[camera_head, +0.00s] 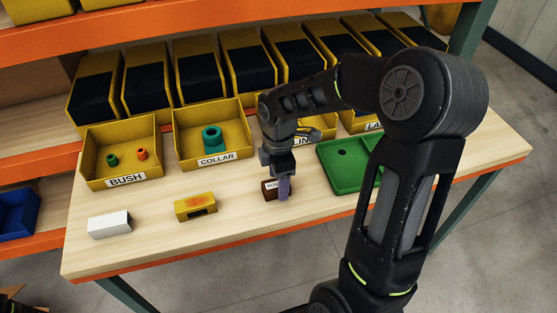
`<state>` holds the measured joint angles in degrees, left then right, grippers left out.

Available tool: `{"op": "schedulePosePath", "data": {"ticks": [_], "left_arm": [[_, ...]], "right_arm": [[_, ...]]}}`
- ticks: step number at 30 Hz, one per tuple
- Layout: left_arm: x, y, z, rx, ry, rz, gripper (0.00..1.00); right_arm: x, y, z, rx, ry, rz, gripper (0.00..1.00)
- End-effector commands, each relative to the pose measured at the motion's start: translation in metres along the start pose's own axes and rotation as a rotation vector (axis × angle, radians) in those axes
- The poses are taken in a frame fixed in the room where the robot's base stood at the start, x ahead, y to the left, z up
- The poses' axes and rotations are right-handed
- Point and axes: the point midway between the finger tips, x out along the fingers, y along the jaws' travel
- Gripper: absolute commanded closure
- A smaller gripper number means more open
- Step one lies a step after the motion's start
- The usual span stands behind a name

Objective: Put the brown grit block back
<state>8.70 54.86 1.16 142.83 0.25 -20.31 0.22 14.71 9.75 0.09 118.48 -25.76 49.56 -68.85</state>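The brown grit block (268,191) is on the wooden bench near its front edge, with a white label on it that I can read only in part. My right gripper (282,187) points down at it, with one finger in front of the block's right part. The other finger is hidden, so I cannot tell whether the gripper is closed on the block. The block looks to be at bench height. A green tray (340,184) lies to the right, partly hidden by my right arm. My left gripper is not in view.
A yellow block (196,207) and a white block (109,225) stand to the left on the bench. Behind are yellow bins labelled BUSH (126,181) and COLLAR (216,160), holding small parts. My arm partly covers the bins further right. The front bench strip between blocks is clear.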

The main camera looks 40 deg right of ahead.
Motion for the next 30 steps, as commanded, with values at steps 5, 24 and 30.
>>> {"op": "schedulePosePath", "data": {"ticks": [5, 24, 30], "left_arm": [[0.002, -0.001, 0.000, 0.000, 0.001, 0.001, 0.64], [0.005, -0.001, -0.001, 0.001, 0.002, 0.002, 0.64], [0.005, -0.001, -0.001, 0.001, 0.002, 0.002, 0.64]], "right_arm": [[-0.035, 0.002, 0.000, 0.001, 0.001, 0.007, 0.37], [-0.105, 0.000, 0.000, 0.000, 0.001, 0.001, 0.37], [-0.105, 0.000, 0.000, 0.000, 0.000, 0.001, 0.37]]}}
